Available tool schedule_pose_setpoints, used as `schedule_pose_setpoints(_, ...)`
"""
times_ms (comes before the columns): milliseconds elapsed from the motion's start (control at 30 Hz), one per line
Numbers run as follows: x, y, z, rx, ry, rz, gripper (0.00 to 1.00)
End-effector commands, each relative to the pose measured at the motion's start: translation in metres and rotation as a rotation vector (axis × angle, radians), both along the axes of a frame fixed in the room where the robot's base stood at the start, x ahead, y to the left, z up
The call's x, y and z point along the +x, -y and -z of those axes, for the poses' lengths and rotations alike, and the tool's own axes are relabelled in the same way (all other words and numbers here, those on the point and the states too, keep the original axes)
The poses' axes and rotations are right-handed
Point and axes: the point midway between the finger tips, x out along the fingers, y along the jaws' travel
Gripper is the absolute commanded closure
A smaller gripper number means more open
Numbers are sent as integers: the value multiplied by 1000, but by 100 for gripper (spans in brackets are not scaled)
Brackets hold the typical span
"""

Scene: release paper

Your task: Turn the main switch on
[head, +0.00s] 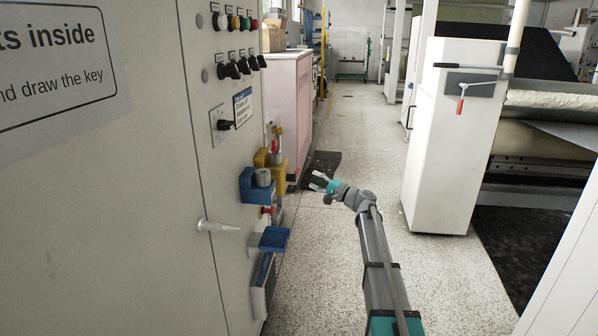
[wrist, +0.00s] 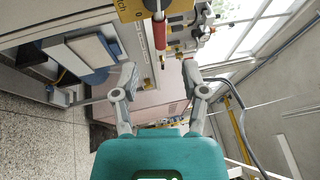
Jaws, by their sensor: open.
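A yellow plate (wrist: 134,8) with dark lettering ending in "itch" and a "0" shows at the top of the wrist view. A red handle (wrist: 160,33) sits at its edge, ahead of my gripper (wrist: 160,77). The gripper's two fingers are apart, with nothing between them. In the head view, my gripper (head: 315,181) is held out over the aisle, right of the cabinet's side and clear of it. A yellow part (head: 262,158) shows on that side, partly hidden behind a blue holder; I cannot tell whether it is the same plate.
The grey cabinet (head: 160,190) fills the left, with buttons and black knobs. A blue holder (head: 258,187) and a blue tray (head: 269,239) jut into the aisle. A white cabinet (head: 440,150) stands right. The speckled floor (head: 330,270) between is mostly clear.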

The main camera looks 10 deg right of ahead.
Motion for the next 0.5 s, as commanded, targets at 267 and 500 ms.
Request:
schedule_pose_setpoints(267,30,-32,-9,0,0,0,43)
schedule_pose_setpoints(500,47,-52,-14,-1,1,0,43)
